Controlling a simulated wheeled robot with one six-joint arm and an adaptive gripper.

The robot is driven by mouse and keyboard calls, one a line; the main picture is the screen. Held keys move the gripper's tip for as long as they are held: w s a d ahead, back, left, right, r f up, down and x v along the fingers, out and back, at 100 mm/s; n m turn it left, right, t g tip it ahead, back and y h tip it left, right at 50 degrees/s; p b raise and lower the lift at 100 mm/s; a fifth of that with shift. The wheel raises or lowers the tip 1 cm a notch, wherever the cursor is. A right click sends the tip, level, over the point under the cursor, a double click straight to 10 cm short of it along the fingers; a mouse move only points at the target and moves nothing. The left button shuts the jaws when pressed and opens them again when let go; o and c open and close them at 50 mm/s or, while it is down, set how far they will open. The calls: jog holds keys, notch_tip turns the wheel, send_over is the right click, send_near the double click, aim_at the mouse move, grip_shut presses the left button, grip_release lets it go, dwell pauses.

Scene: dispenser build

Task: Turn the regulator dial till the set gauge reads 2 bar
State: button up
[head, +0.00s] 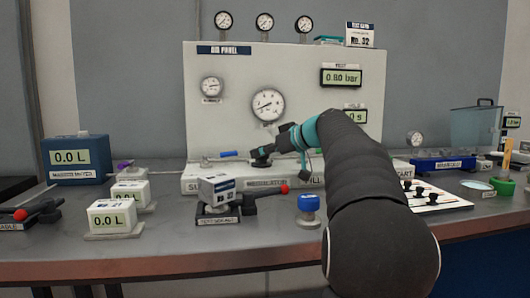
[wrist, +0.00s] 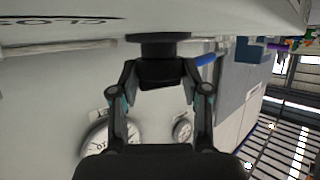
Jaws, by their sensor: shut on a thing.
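The regulator dial (head: 260,162) is a dark knob low on the front of the cream air panel (head: 222,130), mostly hidden by my gripper in the head view. It shows as a dark round block in the wrist view (wrist: 158,40). My gripper (head: 262,154) reaches it from the right, its fingers shut on it; the fingertips also show in the wrist view (wrist: 160,72). A large round gauge (head: 267,105) is above the dial; its reading is too small to tell. A digital display (head: 342,77) reads 0.80 bar; its small label is not clearly legible.
A small round gauge (head: 211,87) is left of the large one, and several gauges stand on top of the panel. A test block with a red-tipped lever (head: 220,205) and a blue-capped container (head: 308,211) stand in front. My arm covers the panel's lower right.

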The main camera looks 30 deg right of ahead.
jog(key=shift+a+m+h+b, duration=0.1)
jog(key=shift+m+h+b, duration=0.3)
jog(key=shift+b, duration=0.05)
jog(key=shift+s+a+m+t+h+b, duration=0.15)
jog(key=shift+m+t+h+b, duration=0.55)
jog(key=shift+m+h, duration=0.35)
jog(key=m+h+p, duration=0.1)
jog(key=m+h, duration=0.2)
jog(key=shift+a+r+h, duration=0.1)
jog(key=shift+r+h, duration=0.05)
jog(key=shift+h, duration=0.2)
jog(key=shift+a+m+g+h+p, duration=0.15)
jog(key=shift+m+g+h+p, duration=0.25)
jog(key=shift+m+h, duration=1)
jog(key=shift+w+a+f+m+g+h+b, duration=0.15)
jog(key=shift+m+g+h+b, duration=0.35)
jog(key=shift+m+h+b, duration=0.5)
jog(key=shift+w+f+m+g+h+b, duration=0.15)
jog(key=shift+m+g+h+b, duration=0.35)
jog(key=shift+m+h+b, duration=0.5)
jog(key=shift+m+g+h+b, duration=0.7)
jog(key=shift+m+g+h, duration=0.25)
jog(key=shift+h, duration=0.15)
jog(key=o, duration=1.1)
jog(key=shift+r, duration=0.1)
